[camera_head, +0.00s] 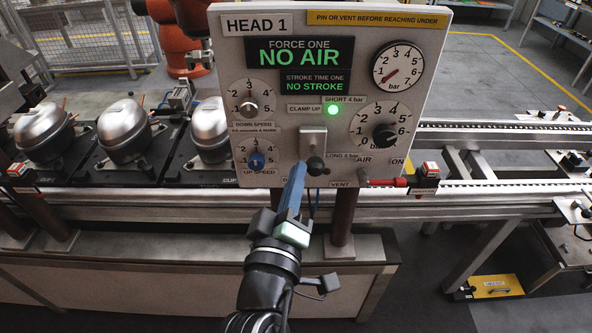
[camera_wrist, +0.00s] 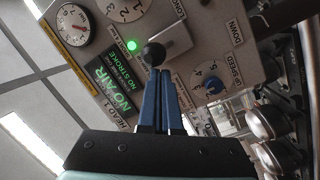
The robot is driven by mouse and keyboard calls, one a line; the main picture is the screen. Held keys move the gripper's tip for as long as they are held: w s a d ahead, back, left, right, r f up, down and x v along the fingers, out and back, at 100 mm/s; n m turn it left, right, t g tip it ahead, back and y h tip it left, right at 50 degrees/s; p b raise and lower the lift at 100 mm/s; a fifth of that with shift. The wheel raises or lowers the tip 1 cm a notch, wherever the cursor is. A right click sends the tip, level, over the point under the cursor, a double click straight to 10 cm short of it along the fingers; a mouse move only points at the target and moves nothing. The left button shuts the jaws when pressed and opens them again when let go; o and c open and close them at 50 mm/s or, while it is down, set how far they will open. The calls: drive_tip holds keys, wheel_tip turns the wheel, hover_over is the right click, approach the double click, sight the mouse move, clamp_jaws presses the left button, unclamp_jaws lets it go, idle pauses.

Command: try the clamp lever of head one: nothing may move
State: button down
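The head one panel (camera_head: 225,50) shows "NO AIR" and "NO STROKE". Its upper-right gauge (camera_head: 397,68) has the needle low on the scale. The clamp lever has a black ball knob (camera_head: 316,165) below a metal plate (camera_head: 313,140); the knob also shows in the wrist view (camera_wrist: 153,53). The green lamp (camera_head: 333,110) by "CLAMP UP" is lit. My gripper (camera_head: 299,168) has its blue fingers together, tips at the knob's left in the head view. In the wrist view the fingertips (camera_wrist: 160,72) lie just below the knob; I cannot tell whether they touch it.
A red air handle (camera_head: 387,182) with a lock and tag (camera_head: 424,178) sits at the panel's lower right. Silver compressors (camera_head: 124,130) stand on pallets at left. Conveyor rails (camera_head: 500,190) run behind. A yellow case (camera_head: 496,287) lies at lower right.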

wheel_tip(320, 180, down, 5)
drive_tip(key=t+b, duration=0.2)
drive_tip(key=b, duration=0.7)
drive_tip(key=m+t+h+b, duration=0.1)
drive_tip(key=t+b, duration=0.1)
drive_tip(key=b, duration=0.7)
drive_tip(key=shift+r+h, duration=0.15)
drive_tip(key=shift+h, duration=0.15)
drive_tip(key=f+t+b, duration=0.1)
drive_tip(key=b, duration=0.4)
drive_tip(key=shift+w+m+h, duration=0.1)
drive_tip(key=shift+m+h, duration=0.2)
drive_tip(key=shift+m, duration=0.1)
drive_tip(key=shift+w+f+b, duration=0.1)
drive_tip(key=shift+f+b, duration=0.15)
drive_tip(key=shift+b, duration=0.9)
drive_tip(key=shift+r, duration=0.1)
